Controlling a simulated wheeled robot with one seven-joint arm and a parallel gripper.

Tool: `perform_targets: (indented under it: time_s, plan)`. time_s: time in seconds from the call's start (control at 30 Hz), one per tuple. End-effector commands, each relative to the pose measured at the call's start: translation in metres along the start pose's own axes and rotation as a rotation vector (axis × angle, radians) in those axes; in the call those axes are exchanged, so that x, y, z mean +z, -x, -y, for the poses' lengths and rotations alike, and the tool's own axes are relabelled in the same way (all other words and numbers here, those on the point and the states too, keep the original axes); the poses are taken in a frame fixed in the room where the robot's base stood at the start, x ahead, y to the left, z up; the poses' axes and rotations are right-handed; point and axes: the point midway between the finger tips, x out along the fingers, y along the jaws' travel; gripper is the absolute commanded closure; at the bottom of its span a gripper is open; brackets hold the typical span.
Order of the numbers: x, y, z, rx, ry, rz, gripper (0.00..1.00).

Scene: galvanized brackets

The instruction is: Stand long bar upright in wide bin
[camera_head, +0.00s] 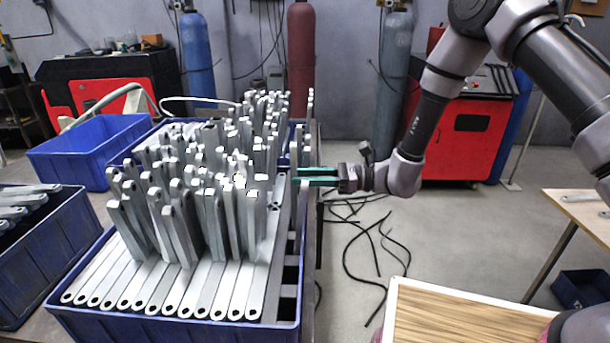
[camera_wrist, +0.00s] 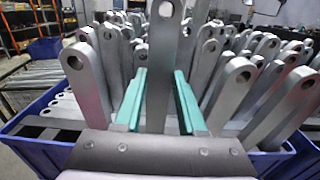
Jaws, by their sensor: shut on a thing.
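The wide blue bin (camera_head: 120,324) stands in the middle of the head view, full of grey galvanized bars with a hole near the end. Many bars (camera_head: 180,235) stand upright or lean in it, and a row lies flat along its front. My gripper (camera_head: 302,176), with teal fingers, reaches in from the right at the bin's right side. In the wrist view, the fingers (camera_wrist: 160,100) are shut on a long bar (camera_wrist: 161,65), which stands close to upright between them. Its lower end is hidden behind the gripper body, so I cannot tell what it rests on.
Standing bars crowd close around my gripper on both sides in the wrist view. A narrow strip along the bin's right side (camera_head: 290,275) looks emptier. Another blue bin with bars (camera_head: 45,245) stands at left, an empty-looking blue crate (camera_head: 85,160) behind. A wooden-topped table (camera_head: 460,320) is front right.

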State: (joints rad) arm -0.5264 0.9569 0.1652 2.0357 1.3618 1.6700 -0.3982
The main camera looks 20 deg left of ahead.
Motion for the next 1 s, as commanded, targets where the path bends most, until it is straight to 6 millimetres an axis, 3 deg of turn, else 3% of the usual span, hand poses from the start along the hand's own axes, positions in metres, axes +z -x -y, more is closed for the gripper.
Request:
perform_targets:
  time_s: [0.1, 0.13, 0.2, 0.23, 0.63, 1.0]
  plan:
    - [0.001, 0.000, 0.000, 0.000, 0.000, 0.001, 1.00]
    - [0.001, 0.000, 0.000, 0.000, 0.000, 0.001, 0.57]
    - [0.001, 0.000, 0.000, 0.000, 0.000, 0.001, 0.30]
    - [0.001, 0.000, 0.000, 0.000, 0.000, 0.001, 0.26]
    - [0.000, 0.007, 0.001, -0.001, 0.000, -0.001, 0.26]
    - [0.000, 0.077, 0.001, -0.005, -0.001, 0.000, 0.26]
